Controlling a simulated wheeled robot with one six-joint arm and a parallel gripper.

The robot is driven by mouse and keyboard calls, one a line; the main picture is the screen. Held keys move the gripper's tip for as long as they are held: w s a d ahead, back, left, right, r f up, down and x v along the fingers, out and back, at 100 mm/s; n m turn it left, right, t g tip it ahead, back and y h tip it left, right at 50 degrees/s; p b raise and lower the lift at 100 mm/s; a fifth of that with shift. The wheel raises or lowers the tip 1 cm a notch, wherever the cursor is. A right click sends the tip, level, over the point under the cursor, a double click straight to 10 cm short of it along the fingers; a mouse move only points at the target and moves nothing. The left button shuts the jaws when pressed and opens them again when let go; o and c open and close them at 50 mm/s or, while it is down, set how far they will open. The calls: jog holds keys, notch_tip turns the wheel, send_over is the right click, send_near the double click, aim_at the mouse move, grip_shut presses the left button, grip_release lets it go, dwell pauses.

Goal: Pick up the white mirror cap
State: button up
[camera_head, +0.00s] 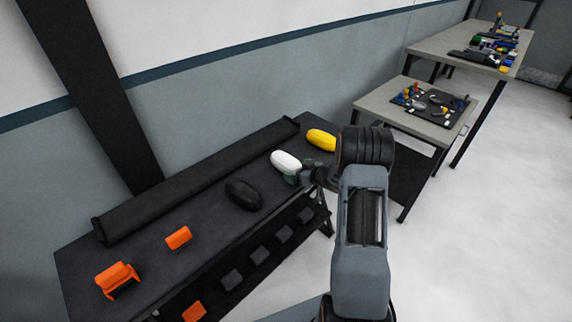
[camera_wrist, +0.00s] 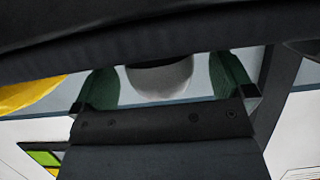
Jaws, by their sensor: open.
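The white mirror cap (camera_head: 286,160) lies on the dark bench top between a black cap and a yellow cap. My gripper (camera_head: 296,178) is at its near right end, with the fingers low beside it. In the wrist view the white mirror cap (camera_wrist: 160,76) shows between the two green fingers of my gripper (camera_wrist: 162,85), which are apart on either side of it. Its upper part is hidden behind a dark shape in that view. I cannot tell whether the fingers touch it.
The yellow cap (camera_head: 321,140) lies close behind to the right, and the black cap (camera_head: 243,195) lies to the left. Orange tools (camera_head: 118,280) sit at the bench's left. A long black roll (camera_head: 200,180) runs along the back. Dark blocks (camera_head: 259,254) sit on a lower shelf.

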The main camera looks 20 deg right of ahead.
jog(key=shift+w+a+f, duration=0.15)
jog(key=shift+w, duration=0.15)
jog(key=c, duration=1)
